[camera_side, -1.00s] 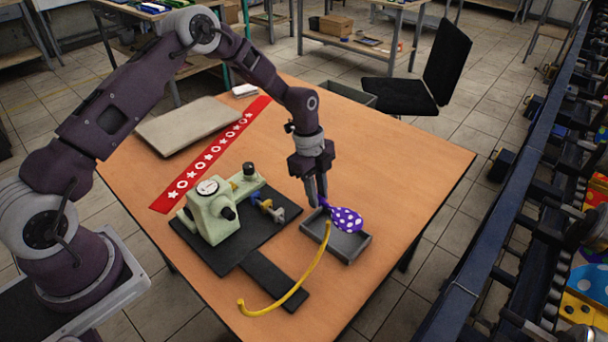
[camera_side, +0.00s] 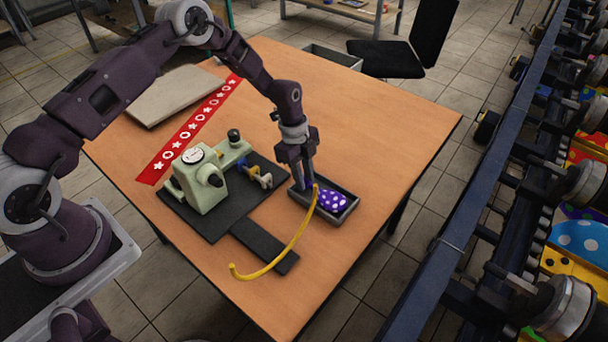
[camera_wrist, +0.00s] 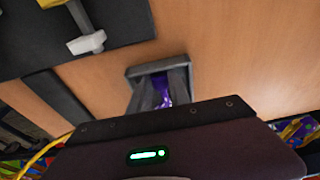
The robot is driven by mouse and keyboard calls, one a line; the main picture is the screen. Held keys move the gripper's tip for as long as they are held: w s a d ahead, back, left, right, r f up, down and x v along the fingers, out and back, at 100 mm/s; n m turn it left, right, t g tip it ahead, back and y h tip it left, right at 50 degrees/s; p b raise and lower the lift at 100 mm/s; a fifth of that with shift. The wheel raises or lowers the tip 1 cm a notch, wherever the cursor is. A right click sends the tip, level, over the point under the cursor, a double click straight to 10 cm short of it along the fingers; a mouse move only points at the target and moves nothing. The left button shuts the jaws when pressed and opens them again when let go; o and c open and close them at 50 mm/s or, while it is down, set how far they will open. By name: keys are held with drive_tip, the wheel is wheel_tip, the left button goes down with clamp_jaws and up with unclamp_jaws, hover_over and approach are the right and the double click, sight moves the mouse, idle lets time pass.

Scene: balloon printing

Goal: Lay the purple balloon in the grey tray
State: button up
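The purple balloon with white dots (camera_side: 331,201) lies in the grey tray (camera_side: 346,214), its round body low inside the walls. My gripper (camera_side: 303,188) is over the tray's left part, beside the balloon, pointing down. Its two fingers look apart, with a gap between them. In the wrist view, purple of the balloon (camera_wrist: 160,88) shows between the fingers (camera_wrist: 162,97), and the tray's rim (camera_wrist: 150,68) shows behind them. The balloon's neck end is mostly hidden by the fingers and the yellow tube.
A curved yellow tube (camera_side: 285,253) passes in front of my gripper and the tray. A pale green press (camera_side: 205,183) stands on a black base to the left. A red patterned strip (camera_side: 190,130) and a beige board (camera_side: 175,97) lie behind. The table's right side is clear.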

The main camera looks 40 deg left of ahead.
drive_tip(key=o, duration=0.4)
drive_tip(key=shift+o, duration=0.2)
drive_tip(key=shift+r, duration=0.15)
drive_tip(key=r, duration=0.3)
drive_tip(key=a+r, duration=0.1)
drive_tip(key=r, duration=0.3)
drive_tip(key=shift+a, duration=0.2)
drive_tip(key=s+r+n+t+y, duration=0.1)
drive_tip(key=s+r+n, duration=0.25)
drive_tip(key=r, duration=0.75)
drive_tip(key=s+r+n+t+y, duration=0.1)
drive_tip(key=s+r+n, duration=0.3)
drive_tip(key=r, duration=0.7)
drive_tip(key=s+r+n+t, duration=0.1)
drive_tip(key=s+r+n, duration=0.3)
drive_tip(key=s, duration=0.8)
drive_tip(key=s+a+r+n+t, duration=0.1)
drive_tip(key=s+r+n, duration=0.3)
drive_tip(key=s, duration=0.9)
drive_tip(key=shift+s+n+t, duration=0.2)
drive_tip(key=shift+n+t, duration=0.6)
drive_tip(key=shift+n, duration=0.45)
